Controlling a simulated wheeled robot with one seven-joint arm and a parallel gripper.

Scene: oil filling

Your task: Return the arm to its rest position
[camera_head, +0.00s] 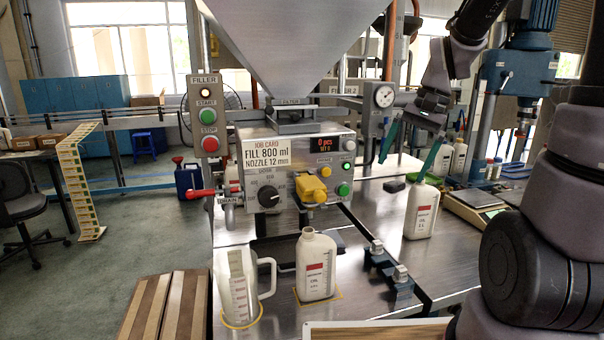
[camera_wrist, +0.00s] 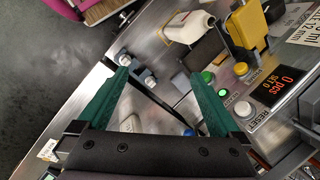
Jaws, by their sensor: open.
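My gripper (camera_head: 410,140) is raised over the right part of the metal bench, with its two green fingers apart and nothing between them. In the wrist view my gripper (camera_wrist: 160,80) also shows wide open, its fingers over the bench beside the filler panel. A white bottle with a red label (camera_head: 422,208) stands on the bench below and right of the fingers. Whether the right finger touches its neck cannot be told. My arm comes in from the upper right.
The filling machine (camera_head: 290,170) stands left of my gripper. A second white bottle (camera_head: 316,264) and a clear jug (camera_head: 237,285) stand in front of it; that bottle also shows in the wrist view (camera_wrist: 187,27). A scale (camera_head: 474,203) and a drill press (camera_head: 510,85) are at right.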

